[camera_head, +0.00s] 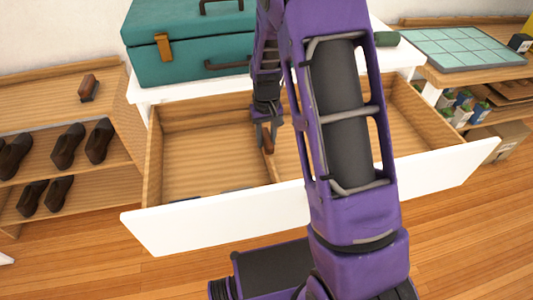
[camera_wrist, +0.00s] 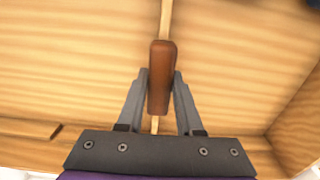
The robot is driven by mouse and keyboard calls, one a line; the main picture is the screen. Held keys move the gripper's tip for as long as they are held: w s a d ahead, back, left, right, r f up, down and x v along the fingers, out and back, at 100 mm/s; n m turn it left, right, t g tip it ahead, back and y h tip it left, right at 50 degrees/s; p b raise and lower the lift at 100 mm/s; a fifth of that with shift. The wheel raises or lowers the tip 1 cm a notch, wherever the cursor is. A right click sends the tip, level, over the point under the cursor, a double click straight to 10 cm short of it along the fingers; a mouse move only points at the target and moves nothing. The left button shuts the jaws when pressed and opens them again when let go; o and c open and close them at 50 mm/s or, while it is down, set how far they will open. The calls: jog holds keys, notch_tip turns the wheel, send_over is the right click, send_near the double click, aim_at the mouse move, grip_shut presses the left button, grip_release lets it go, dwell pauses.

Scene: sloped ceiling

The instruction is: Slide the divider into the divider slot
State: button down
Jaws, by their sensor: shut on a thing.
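The divider shows in the wrist view as a thin pale wooden strip (camera_wrist: 165,20) seen edge-on, with a brown grip (camera_wrist: 159,62) on it. My gripper (camera_wrist: 160,80) has one finger on each side of the brown grip and is shut on it. In the head view my gripper (camera_head: 267,138) points down inside the open drawer, near its middle, with the brown grip (camera_head: 268,146) between the fingers. The divider runs front to back there, between left and right parts of the drawer. I cannot make out the slot or whether the divider sits in it.
The white-fronted drawer (camera_head: 215,222) is pulled out; its left part is mostly bare. A teal case (camera_head: 185,45) stands on top behind it. A shoe shelf (camera_head: 60,105) is at left and a shelf with a tiled board (camera_head: 462,48) at right. My arm hides much of the drawer's right part.

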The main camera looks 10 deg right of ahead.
jog(key=shift+r+p, duration=2.15)
jog(key=shift+r, duration=0.95)
jog(key=shift+d, duration=0.1)
jog(key=d, duration=2.4)
jog(key=shift+a, duration=0.1)
jog(key=shift+f+b, duration=0.5)
jog(key=shift+f, duration=0.2)
dwell(1.3)
jog(key=shift+f, duration=0.4)
